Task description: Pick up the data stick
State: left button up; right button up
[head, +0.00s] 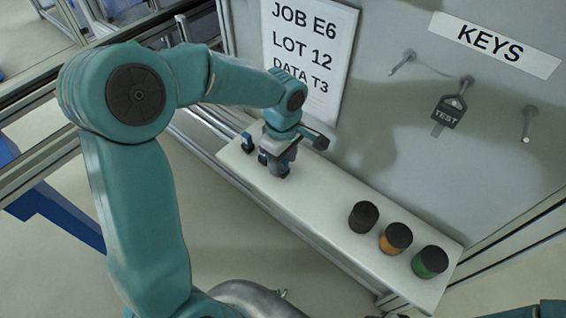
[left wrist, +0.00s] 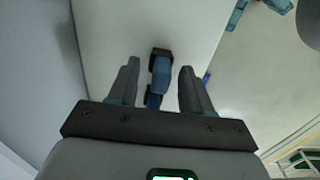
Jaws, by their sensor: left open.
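My left gripper (head: 276,166) is open and points down at the left end of the white shelf (head: 330,205). In the left wrist view its two fingers (left wrist: 159,68) stand on either side of a blue stick-like piece (left wrist: 161,75) with a black end. It looks like the data stick, and I see no clear contact. More blue shows just below it. In the head view the gripper hides most of this spot. A small dark-blue piece (head: 248,143) stands beside the gripper at the shelf's left end. My right gripper is not in view.
Black (head: 363,217), orange (head: 396,238) and green (head: 430,262) black-topped cylinders stand at the shelf's right end. Behind, the wall holds pegs, a hanging TEST tag (head: 448,113), a KEYS label (head: 495,45) and a job sheet (head: 309,60). The shelf's middle is clear.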

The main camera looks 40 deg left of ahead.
pick_arm(q)
jog(key=shift+s+d+r, duration=0.1)
jog(key=shift+s+r, duration=0.05)
jog(key=c, duration=0.9)
grip_shut()
